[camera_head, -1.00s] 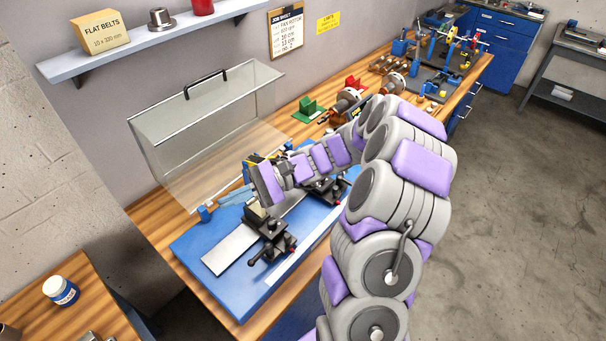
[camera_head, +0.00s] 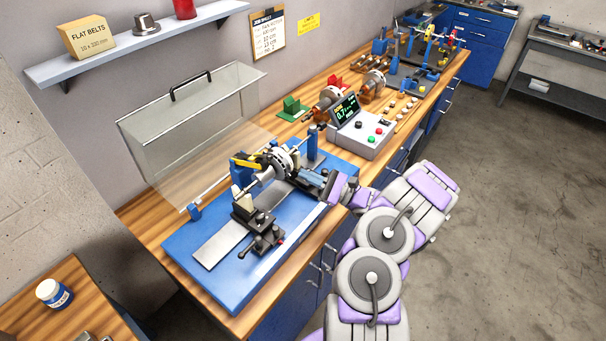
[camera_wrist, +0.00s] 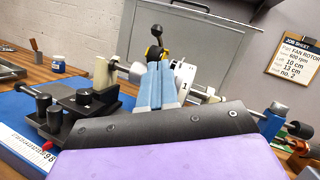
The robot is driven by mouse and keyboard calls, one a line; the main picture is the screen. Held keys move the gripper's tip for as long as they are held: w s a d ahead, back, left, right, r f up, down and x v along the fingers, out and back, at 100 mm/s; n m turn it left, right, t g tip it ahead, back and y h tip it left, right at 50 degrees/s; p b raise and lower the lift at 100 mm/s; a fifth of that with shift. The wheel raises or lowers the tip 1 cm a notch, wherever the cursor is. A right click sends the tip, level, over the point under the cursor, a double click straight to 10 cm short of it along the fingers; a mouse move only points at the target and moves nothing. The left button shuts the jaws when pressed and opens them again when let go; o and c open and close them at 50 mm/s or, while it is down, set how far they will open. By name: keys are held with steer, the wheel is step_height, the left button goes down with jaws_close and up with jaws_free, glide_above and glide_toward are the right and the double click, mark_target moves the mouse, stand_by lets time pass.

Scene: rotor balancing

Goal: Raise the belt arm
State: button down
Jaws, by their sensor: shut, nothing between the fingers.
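The belt arm, yellow and black (camera_head: 246,161), is at the back of the blue balancing machine (camera_head: 205,285), beside the rotor (camera_head: 283,160). In the wrist view its black knob (camera_wrist: 156,31) stands up just past my fingertips, with yellow below it. The rotor's white disc, marked 1, shows in the wrist view (camera_wrist: 186,78) right of my fingers. My gripper (camera_head: 302,174) is at the machine's front side, close to the rotor. Its blue fingers in the wrist view (camera_wrist: 158,68) are together and empty. They hide part of the arm; whether they touch it, I cannot tell.
A clear guard (camera_head: 190,110) stands tilted open behind the machine. A control box (camera_head: 362,134) with a lit display and buttons is right of it. Black supports (camera_head: 262,240) stand on the machine's front left. Spare rotors (camera_head: 328,103) lie further back. The floor at right is clear.

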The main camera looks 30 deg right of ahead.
steer(key=x, duration=0.8)
steer(key=shift+b, duration=0.35)
steer(key=shift+r, duration=0.1)
